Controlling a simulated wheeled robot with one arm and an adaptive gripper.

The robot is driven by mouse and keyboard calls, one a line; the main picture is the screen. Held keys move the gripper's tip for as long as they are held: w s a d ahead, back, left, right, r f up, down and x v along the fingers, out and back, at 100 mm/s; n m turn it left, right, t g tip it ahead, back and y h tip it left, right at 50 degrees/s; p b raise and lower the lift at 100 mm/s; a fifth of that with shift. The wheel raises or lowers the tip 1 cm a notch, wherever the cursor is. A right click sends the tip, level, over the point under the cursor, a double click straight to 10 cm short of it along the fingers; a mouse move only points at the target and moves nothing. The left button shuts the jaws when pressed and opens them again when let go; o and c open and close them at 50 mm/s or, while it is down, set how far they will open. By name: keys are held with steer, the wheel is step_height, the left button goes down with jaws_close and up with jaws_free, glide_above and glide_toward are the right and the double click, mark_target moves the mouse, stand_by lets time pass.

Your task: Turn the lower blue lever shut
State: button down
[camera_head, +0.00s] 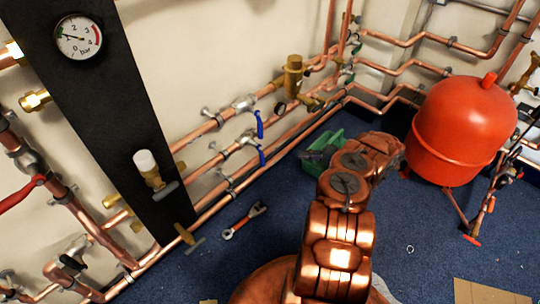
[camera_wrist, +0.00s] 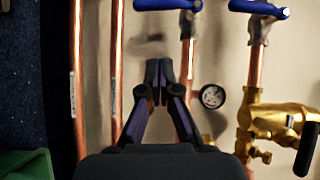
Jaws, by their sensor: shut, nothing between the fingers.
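The lower blue lever (camera_head: 262,157) hangs from a valve on a copper pipe on the wall. In the wrist view it is the left blue lever (camera_wrist: 166,4), crosswise to its pipe and cut by the top edge. The upper blue lever (camera_head: 259,124) is on the neighbouring pipe; it also shows at top right in the wrist view (camera_wrist: 259,9). My gripper (camera_wrist: 158,72) is shut and empty. In the wrist view its tips are below the lower lever, apart from it in the picture, and left of its pipe (camera_wrist: 187,60). Their depth to the wall is unclear.
Copper pipes run close around the gripper. A brass fitting (camera_wrist: 268,122) and small gauge (camera_wrist: 212,96) are to its right. A green box (camera_head: 312,166) stands on the blue floor. A red tank (camera_head: 460,130) stands right. A wrench (camera_head: 244,220) lies below the pipes.

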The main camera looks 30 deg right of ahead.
mark_target(262, 157)
steer(key=s+a+f+b+x, duration=0.1)
steer(key=b+x, duration=0.2)
steer(key=x, duration=0.9)
steer(key=shift+s+a, duration=0.3)
steer(key=shift+s, duration=0.05)
steer(key=shift+a, duration=0.15)
